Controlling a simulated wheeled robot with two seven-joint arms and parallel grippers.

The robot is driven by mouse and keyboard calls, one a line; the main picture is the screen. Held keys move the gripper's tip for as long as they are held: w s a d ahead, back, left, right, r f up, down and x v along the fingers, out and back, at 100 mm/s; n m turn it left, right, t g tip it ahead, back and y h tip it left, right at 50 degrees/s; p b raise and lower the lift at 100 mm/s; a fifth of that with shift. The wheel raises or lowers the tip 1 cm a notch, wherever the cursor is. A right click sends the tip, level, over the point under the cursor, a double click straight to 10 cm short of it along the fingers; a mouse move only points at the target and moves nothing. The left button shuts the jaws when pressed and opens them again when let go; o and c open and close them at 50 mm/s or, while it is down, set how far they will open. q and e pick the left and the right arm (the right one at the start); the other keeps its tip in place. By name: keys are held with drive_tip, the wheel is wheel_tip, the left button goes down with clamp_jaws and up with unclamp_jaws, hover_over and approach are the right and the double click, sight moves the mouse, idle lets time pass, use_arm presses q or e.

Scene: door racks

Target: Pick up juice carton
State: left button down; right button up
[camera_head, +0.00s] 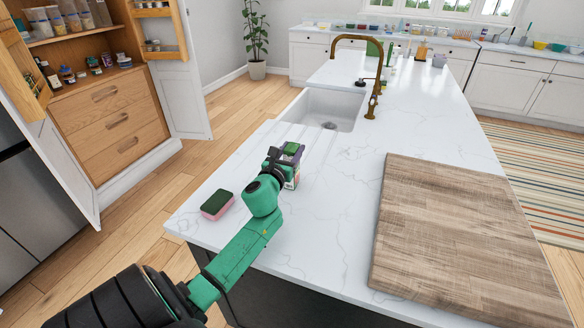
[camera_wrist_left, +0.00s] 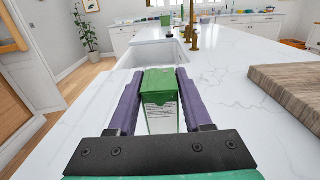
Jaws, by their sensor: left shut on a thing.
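The juice carton (camera_wrist_left: 160,100) has a green top and a white printed side. It stands upright on the white marble island, between the two purple fingers of my left gripper (camera_wrist_left: 160,88). In the head view my left gripper (camera_head: 290,153) is shut on the carton (camera_head: 292,180), whose lower part shows below the fingers. Most of the carton is hidden by the gripper in the head view. I cannot tell whether its base touches the counter. My right gripper is in neither view.
A pink and green sponge (camera_head: 217,205) lies left of the carton near the counter edge. A wooden board (camera_head: 460,240) covers the right side. The sink (camera_head: 325,108) and brass faucet (camera_head: 378,75) are beyond the carton. The marble between carton and board is clear.

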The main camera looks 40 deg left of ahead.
use_arm(q)
drive_tip(key=shift+r, duration=0.15)
idle(0.3)
drive_tip(key=shift+r, duration=0.35)
wheel_tip(320, 180, up, 27)
drive_tip(key=p, duration=0.3)
